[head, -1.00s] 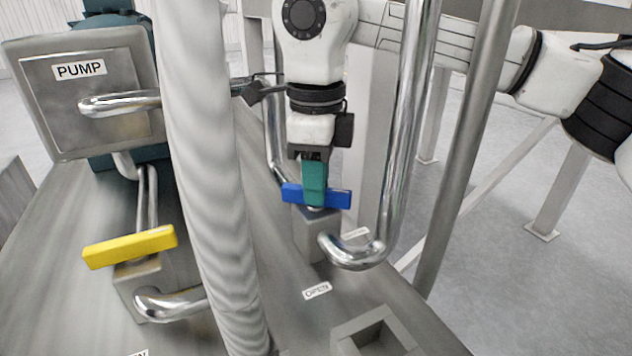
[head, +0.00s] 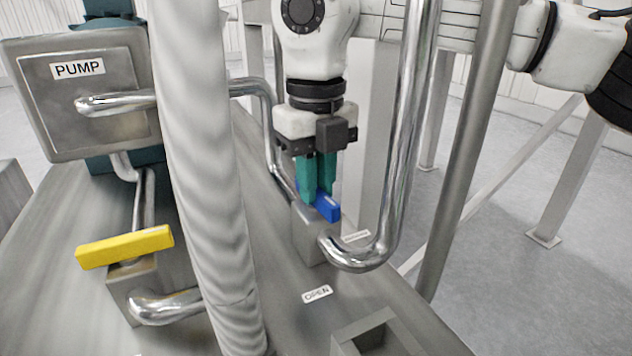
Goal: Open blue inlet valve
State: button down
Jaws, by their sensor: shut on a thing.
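The blue inlet valve handle (head: 327,207) sits on top of a grey valve block (head: 310,243) right of the middle in the head view. The handle runs obliquely, its near end toward the lower right. My gripper (head: 318,196) points down with its two green fingers at the handle, shut on it. The fingers hide the handle's middle and part of its far end. An "OPEN" label (head: 317,293) lies on the surface in front of the valve block.
A bent steel pipe (head: 398,150) rises close to the right of my gripper. A thick ribbed white hose (head: 208,170) stands to the left. A yellow valve handle (head: 125,247) and the pump box (head: 85,95) are farther left. A square grey socket (head: 375,335) is in front.

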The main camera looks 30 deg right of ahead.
jog(key=shift+m, duration=0.6)
jog(key=c, duration=1.1)
grip_release()
notch_tip(320, 180, up, 11)
jog(key=shift+f, duration=0.1)
